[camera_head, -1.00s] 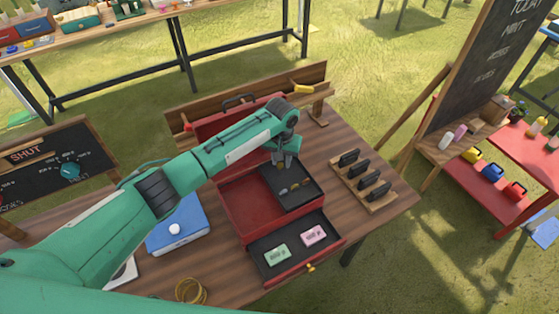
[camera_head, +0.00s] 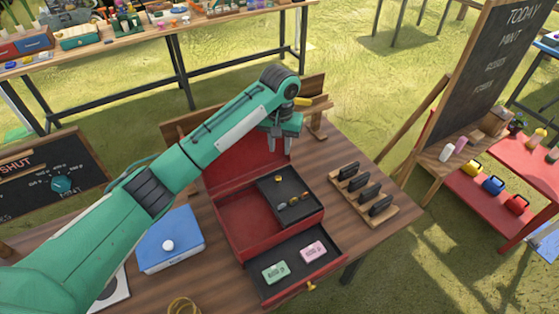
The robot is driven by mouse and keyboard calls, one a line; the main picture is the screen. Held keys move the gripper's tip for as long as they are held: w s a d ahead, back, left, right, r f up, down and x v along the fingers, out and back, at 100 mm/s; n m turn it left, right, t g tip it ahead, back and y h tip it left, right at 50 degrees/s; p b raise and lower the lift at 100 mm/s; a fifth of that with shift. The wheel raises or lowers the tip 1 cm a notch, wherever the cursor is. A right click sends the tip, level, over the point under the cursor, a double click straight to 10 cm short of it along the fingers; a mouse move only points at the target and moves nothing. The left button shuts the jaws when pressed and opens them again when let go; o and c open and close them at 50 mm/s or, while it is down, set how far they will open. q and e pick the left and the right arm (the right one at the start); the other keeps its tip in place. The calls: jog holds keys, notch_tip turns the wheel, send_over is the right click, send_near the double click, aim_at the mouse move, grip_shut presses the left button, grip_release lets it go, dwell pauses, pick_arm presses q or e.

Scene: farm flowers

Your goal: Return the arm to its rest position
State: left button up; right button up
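My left arm reaches in from the left, and its gripper (camera_head: 283,146) hangs above the back of the red toolbox (camera_head: 229,247). The two fingers are apart with nothing seen between them. The toolbox stands open on the wooden table. A black tray (camera_head: 271,190) in its upper right holds several small round items. Its front drawer (camera_head: 296,286) is pulled out and holds a green packet (camera_head: 276,271) and a pink packet (camera_head: 313,252). My forearm hides part of the toolbox lid and the table's back left. My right gripper does not show.
A wooden rack (camera_head: 382,212) with several black pieces stands right of the toolbox. A blue box (camera_head: 171,240) with a white knob is to the left. A chalkboard (camera_head: 497,75) stands at right and a long bench (camera_head: 190,22) at the back.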

pick_arm(q)
jog(key=shift+r, duration=0.8)
